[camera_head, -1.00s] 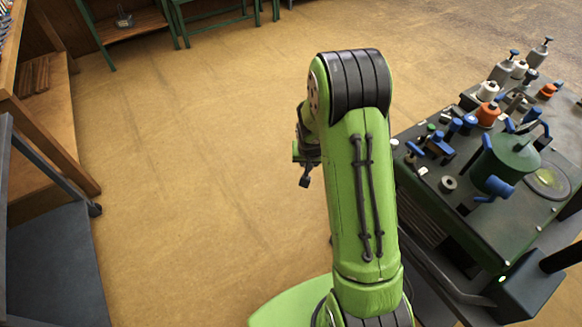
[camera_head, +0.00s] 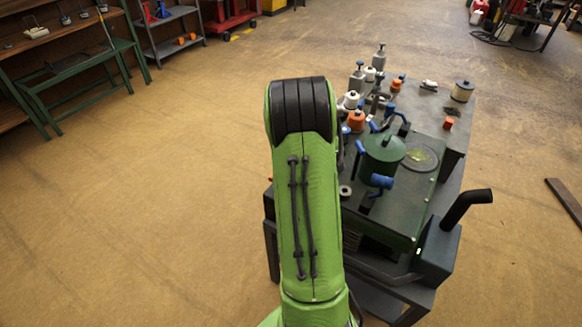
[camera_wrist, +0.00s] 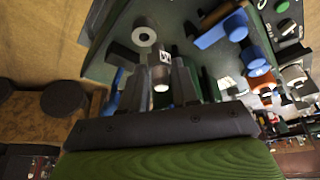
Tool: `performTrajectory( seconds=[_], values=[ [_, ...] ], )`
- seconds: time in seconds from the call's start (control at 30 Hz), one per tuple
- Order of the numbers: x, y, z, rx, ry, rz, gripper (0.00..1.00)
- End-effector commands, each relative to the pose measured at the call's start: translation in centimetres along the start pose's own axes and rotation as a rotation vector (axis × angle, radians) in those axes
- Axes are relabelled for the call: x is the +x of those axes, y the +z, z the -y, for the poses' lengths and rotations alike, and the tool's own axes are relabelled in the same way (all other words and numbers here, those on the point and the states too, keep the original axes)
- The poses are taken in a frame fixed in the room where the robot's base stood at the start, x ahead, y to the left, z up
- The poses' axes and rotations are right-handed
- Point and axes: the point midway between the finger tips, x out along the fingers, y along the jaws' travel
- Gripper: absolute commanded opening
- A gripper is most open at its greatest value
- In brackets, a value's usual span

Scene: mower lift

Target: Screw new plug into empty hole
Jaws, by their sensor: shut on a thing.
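In the wrist view my gripper (camera_wrist: 160,82) is shut on a small grey cylindrical plug (camera_wrist: 161,73) with a pale end and a light mark on its side. A grey ring (camera_wrist: 144,37) with a dark centre sits on the dark green mower deck (camera_wrist: 110,62), just beyond the plug and apart from it in the picture. It also shows in the head view (camera_head: 345,191). I cannot tell whether this ring is the empty hole. In the head view my arm hides my gripper and the plug.
A green tank (camera_head: 383,152) with blue handles stands on the deck. Orange (camera_head: 356,121) and white caps and blue levers (camera_wrist: 222,30) crowd the deck. A black pipe (camera_head: 466,207) rises at the right. Floor to the left is open; shelves stand at the back left.

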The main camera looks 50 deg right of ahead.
Motion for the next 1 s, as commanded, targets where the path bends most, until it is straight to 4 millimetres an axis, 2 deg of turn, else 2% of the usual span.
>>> performTrajectory(
  seconds=[0.03, 0.1, 0.23, 0.43, 0.8, 1.0],
  values=[
    [0.6, -1.3, -0.9, 0.082, 0.03, 0.0, 0.0],
    [1.0, -2.5, -1.9, 0.17, 0.063, 0.0, 0.0],
    [1.4, -3.4, -2.7, 0.24, 0.09, 0.0, 0.0],
    [2.4, -2.9, -2.7, 0.239, 0.09, 0.0, 0.0],
    [6.1, -1.3, -2.6, 0.237, 0.088, 0.0, 0.0],
    [6.3, -1.2, -2.5, 0.236, 0.088, 0.0, 0.0]
  ],
)
